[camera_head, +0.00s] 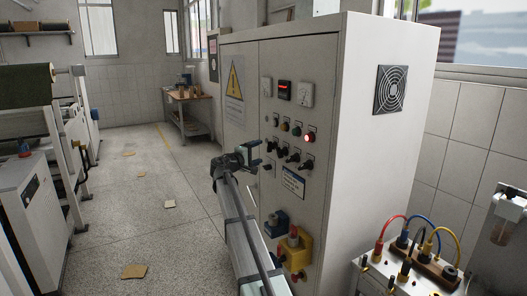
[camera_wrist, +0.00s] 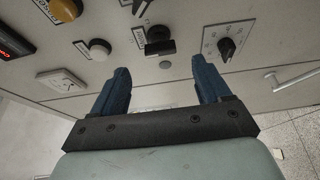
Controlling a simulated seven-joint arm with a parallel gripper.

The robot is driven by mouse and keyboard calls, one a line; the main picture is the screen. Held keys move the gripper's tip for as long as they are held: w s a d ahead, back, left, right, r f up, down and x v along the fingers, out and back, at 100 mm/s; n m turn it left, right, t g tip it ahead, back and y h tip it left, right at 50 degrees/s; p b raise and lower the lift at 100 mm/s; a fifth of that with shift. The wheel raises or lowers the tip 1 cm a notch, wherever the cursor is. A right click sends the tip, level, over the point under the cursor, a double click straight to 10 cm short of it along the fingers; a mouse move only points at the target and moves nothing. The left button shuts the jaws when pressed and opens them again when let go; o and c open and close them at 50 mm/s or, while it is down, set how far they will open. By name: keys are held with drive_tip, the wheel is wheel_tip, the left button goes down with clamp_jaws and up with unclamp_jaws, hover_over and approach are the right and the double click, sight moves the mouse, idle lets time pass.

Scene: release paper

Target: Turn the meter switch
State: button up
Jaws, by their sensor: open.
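The grey control cabinet (camera_head: 330,120) carries a panel of several buttons and switches. In the wrist view, a black rotary knob on a scaled square plate (camera_wrist: 228,44) lies just beyond the right fingertip. In the head view my gripper (camera_head: 262,155) is at the left of the lower switches.
A white meter (camera_wrist: 62,81), a white button (camera_wrist: 98,49), a yellow button (camera_wrist: 66,9) and a red display (camera_wrist: 13,42) are left in the wrist view. A door handle (camera_wrist: 297,80) juts out right. A yellow box (camera_head: 295,252) is low on the cabinet. Floor left is mostly clear.

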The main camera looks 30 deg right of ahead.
drive_tip(key=v, duration=0.7)
drive_tip(key=shift+d, duration=0.1)
idle(0.4)
drive_tip(key=s+a+f+m+g+y, duration=0.2)
drive_tip(key=s+a+f+y, duration=0.4)
drive_tip(key=f, duration=0.9)
drive_tip(key=s+a+f+m+g+y, duration=0.1)
drive_tip(key=s+a+f+g+y, duration=0.3)
drive_tip(key=s+f, duration=0.85)
drive_tip(key=s+a+f+m+t+y, duration=0.15)
drive_tip(key=s+a+f+y, duration=0.4)
drive_tip(key=f, duration=1.35)
drive_tip(key=s+a+f+g, duration=0.3)
drive_tip(key=s+f, duration=0.5)
drive_tip(key=s, duration=0.5)
drive_tip(key=s+a+f+g, duration=0.3)
drive_tip(key=s+f, duration=0.6)
drive_tip(key=s, duration=0.5)
drive_tip(key=s+a+f+g+y, duration=0.1)
drive_tip(key=s+a+f+g, duration=0.2)
drive_tip(key=s, duration=1)
wheel_tip(320, 180, down, 5)
drive_tip(key=shift+s+a+f, duration=0.15)
drive_tip(key=shift+s+a, duration=0.05)
drive_tip(key=shift+a, duration=0.85)
